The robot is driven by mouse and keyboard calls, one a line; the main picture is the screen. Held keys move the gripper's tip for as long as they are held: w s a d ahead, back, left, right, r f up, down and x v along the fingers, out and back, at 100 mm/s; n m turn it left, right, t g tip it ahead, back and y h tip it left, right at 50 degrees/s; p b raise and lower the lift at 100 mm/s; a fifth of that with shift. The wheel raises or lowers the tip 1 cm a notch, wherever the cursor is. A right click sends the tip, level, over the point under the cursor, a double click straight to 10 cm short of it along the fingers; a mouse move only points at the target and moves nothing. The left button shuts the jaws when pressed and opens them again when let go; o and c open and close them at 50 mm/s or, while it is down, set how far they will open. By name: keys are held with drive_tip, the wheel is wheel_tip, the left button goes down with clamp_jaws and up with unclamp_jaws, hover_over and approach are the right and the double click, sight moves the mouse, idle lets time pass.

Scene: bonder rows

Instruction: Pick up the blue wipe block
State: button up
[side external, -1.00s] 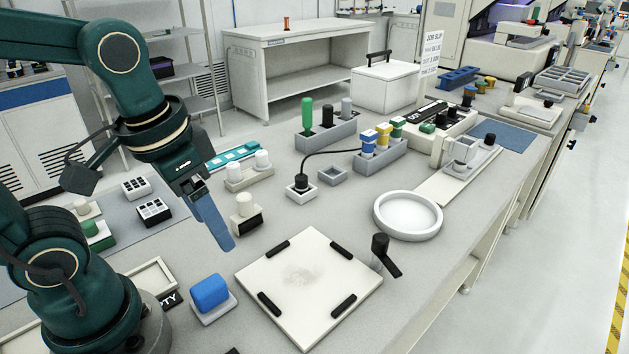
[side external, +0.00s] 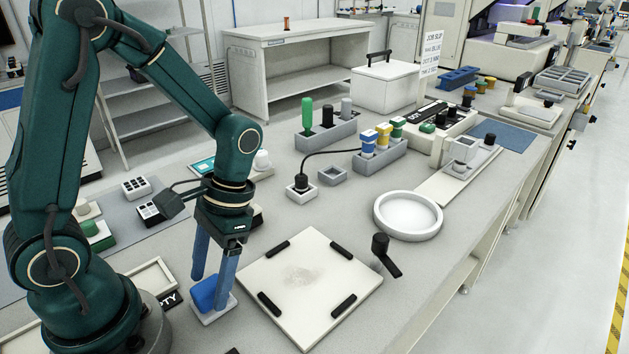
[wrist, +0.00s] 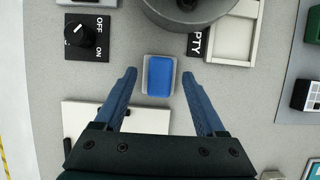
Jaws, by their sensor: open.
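The blue wipe block (wrist: 160,76) sits on a small light-grey holder (wrist: 146,88). In the side external view the block (side external: 205,293) is partly hidden behind my gripper's fingers. My gripper (side external: 212,288) is open and points down, with its two blue fingers around the block's place in that view. In the wrist view the open fingertips of my gripper (wrist: 159,72) lie to the left and right of the block, with a gap on each side. I cannot tell the exact height of the fingertips against the block.
A white square plate (side external: 310,285) with black corner clips lies to the right of the block. A shallow tray (side external: 153,280) and an EMPTY label (wrist: 196,43) are close by. An OFF/ON knob (wrist: 82,35) and a round white dish (side external: 408,216) are farther off.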

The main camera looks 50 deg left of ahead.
sight(193, 288)
drive_tip(key=shift+x, duration=0.9)
drive_tip(key=shift+c, duration=0.3)
clamp_jaws()
drive_tip(key=shift+r, duration=0.15)
drive_tip(key=shift+r, duration=0.5)
drive_tip(key=r, duration=0.1)
drive_tip(key=a+r, duration=0.1)
drive_tip(key=r, duration=0.1)
drive_tip(key=shift+s+r, duration=0.1)
drive_tip(key=shift+r, duration=0.05)
drive_tip(key=s+a+r, duration=0.4)
drive_tip(key=a+r, duration=0.2)
drive_tip(key=a, duration=0.4)
drive_tip(key=shift+r, duration=0.2)
